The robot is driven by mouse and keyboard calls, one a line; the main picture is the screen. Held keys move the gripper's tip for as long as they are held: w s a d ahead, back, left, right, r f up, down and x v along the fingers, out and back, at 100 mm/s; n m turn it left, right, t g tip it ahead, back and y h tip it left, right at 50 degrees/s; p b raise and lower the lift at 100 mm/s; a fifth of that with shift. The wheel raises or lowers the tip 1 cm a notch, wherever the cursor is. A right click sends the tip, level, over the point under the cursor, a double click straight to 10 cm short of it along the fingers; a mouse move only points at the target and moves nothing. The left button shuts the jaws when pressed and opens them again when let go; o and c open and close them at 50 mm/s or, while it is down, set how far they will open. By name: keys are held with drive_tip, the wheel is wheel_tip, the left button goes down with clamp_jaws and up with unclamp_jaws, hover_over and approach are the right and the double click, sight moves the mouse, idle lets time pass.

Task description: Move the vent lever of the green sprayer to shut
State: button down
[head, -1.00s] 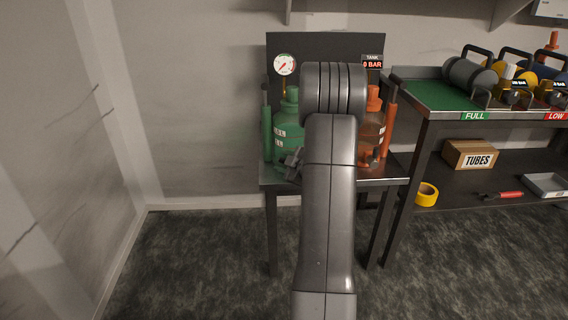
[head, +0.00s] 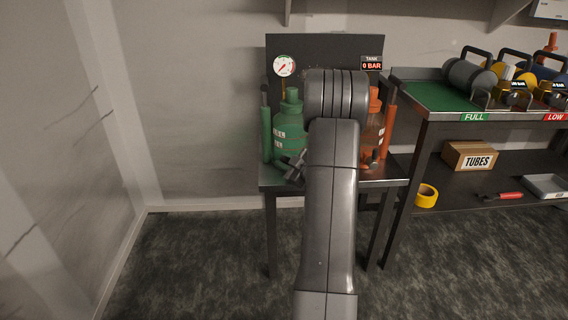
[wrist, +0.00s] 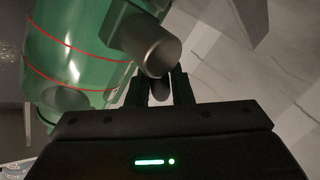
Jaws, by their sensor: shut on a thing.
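The green sprayer (head: 288,134) stands on the small metal bench, partly hidden behind my arm in the head view. In the wrist view its green tank (wrist: 75,55) with red rings fills the upper left. A grey cylindrical fitting (wrist: 152,45) sticks out from the tank toward my gripper. My gripper (wrist: 160,86) is shut on a small dark rounded piece just below that fitting, which seems to be the vent lever (wrist: 160,92). The lever's full shape and angle are hidden by the fingers. In the head view my gripper (head: 292,166) is at the sprayer's lower front.
An orange sprayer (head: 374,130) stands to the right on the same bench (head: 275,180), close to my arm. A gauge (head: 284,66) and a tank display reading 0 BAR (head: 372,66) are behind. A shelf unit (head: 432,118) with cylinders stands further right.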

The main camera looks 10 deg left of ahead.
drive_tip(key=m+y+b, duration=0.1)
drive_tip(key=d+m+t+y+b, duration=0.1)
drive_tip(key=m, duration=0.1)
drive_tip(key=shift+w+d+r+m+y, duration=0.15)
drive_tip(key=shift+r+m+y, duration=0.05)
drive_tip(key=shift+m+y, duration=0.1)
drive_tip(key=shift+w+d+r+m+t+y+b, duration=0.15)
drive_tip(key=shift+d+m+t+y+b, duration=0.15)
drive_tip(key=shift+m+t+b, duration=0.65)
drive_tip(key=shift+w+d+r+m+t+y+b, duration=0.15)
drive_tip(key=shift+d+m+t+b, duration=0.35)
drive_tip(key=shift+m, duration=0.75)
drive_tip(key=shift+s+t, duration=0.1)
drive_tip(key=shift+t, duration=0.15)
drive_tip(key=c, duration=1.3)
unclamp_jaws()
drive_tip(key=shift+r, duration=0.1)
drive_tip(key=shift+d, duration=0.1)
drive_tip(key=p+v, duration=0.2)
drive_tip(key=v, duration=1.1)
drive_tip(key=shift+s+d+f+p, duration=0.2)
drive_tip(key=shift+f+p, duration=0.05)
drive_tip(key=shift+p, duration=0.05)
drive_tip(key=shift+a, duration=0.1)
